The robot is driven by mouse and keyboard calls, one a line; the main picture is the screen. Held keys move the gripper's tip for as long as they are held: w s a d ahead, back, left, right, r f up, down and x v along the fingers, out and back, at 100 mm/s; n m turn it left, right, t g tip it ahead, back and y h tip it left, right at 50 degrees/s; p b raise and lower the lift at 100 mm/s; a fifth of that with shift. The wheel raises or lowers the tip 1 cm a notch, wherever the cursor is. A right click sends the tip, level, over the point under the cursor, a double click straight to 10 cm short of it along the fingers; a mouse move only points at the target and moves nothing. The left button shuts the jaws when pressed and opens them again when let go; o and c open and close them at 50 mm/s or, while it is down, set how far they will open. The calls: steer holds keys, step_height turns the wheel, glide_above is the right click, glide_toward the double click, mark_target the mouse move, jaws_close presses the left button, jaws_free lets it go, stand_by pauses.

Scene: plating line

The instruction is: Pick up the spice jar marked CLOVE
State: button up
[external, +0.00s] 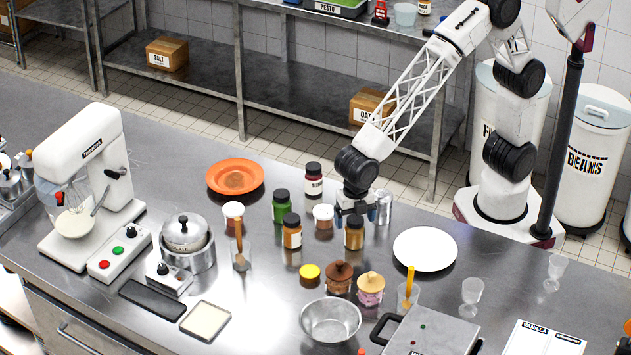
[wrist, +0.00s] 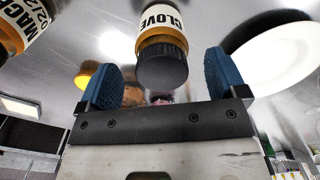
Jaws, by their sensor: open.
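The CLOVE jar (wrist: 160,18) is amber with a white label and a black lid, and shows in the middle of the wrist view. In the external view an amber jar with a dark lid (external: 354,239) stands on the counter right under my gripper (external: 354,213); it appears to be the same jar. My gripper (wrist: 162,68) is open, with its blue fingers on either side of the jar's lid. Gaps show between both fingers and the lid. The jar's base is out of the wrist view.
A similar amber jar, its label starting MAC (wrist: 38,15), stands to the left. In the external view a green jar (external: 281,211), a dark red jar (external: 314,186) and metal cans (external: 383,204) stand close by. A white plate (external: 425,249) lies to the right.

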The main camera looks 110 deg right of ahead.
mark_target(355, 229)
steer(key=shift+s+f, duration=0.1)
steer(key=shift+f, duration=2.1)
steer(key=c, duration=1.2)
steer(key=shift+o, duration=0.2)
steer(key=shift+r, duration=0.1)
steer(key=shift+r, duration=4.95)
